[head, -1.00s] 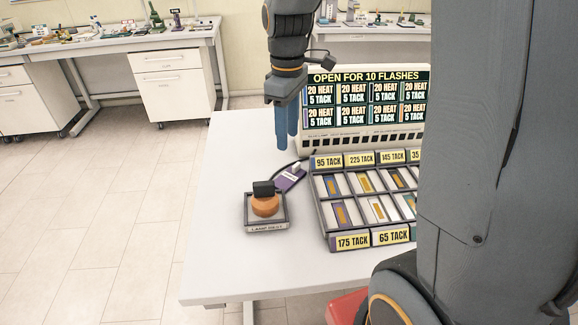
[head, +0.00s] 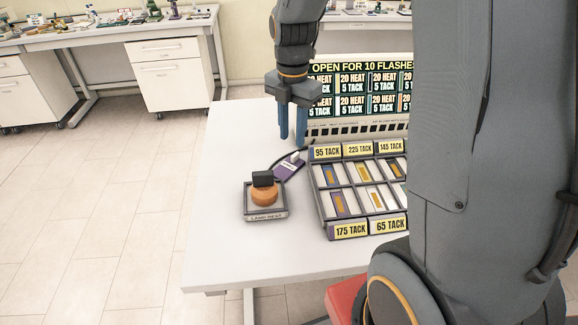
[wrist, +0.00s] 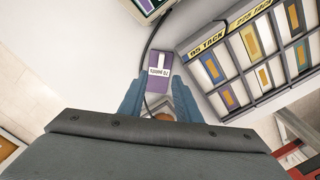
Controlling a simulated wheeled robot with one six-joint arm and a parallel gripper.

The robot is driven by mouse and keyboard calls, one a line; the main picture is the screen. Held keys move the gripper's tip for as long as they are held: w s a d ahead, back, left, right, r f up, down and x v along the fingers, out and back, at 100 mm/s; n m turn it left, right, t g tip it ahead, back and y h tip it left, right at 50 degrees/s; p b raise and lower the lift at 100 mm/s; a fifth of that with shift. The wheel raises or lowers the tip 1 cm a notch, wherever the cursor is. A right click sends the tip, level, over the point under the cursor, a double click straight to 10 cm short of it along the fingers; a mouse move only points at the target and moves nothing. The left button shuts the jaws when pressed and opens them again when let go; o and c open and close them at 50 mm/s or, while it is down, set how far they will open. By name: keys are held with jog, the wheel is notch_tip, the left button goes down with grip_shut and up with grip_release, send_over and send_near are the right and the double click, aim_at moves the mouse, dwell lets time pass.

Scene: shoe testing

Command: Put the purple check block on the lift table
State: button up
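A small purple block with a white label (head: 289,167) lies flat on the white table, between the lamp rest and the compartment tray. It looks like the purple check block. It also shows in the wrist view (wrist: 159,70), beyond and between my fingertips. My gripper (head: 292,138) points down above the table behind the block. Its two blue fingers are apart with nothing between them. The fingers also show in the wrist view (wrist: 158,95). I cannot make out a lift table in these frames.
A lamp rest (head: 265,213) holding an orange and black object stands left of the tray (head: 318,204) of cards. A dark cable (wrist: 148,50) runs beside the purple block. A lettered display panel (head: 358,95) stands behind. The table's left side is clear.

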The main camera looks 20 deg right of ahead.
aim_at(293, 156)
jog(key=shift+w+d+f+p, duration=0.15)
jog(key=shift+f+p, duration=0.5)
jog(key=shift+f, duration=1.1)
jog(key=shift+d+f+p, duration=0.1)
jog(key=shift+f+p, duration=0.5)
jog(key=shift+f, duration=1.15)
grip_shut()
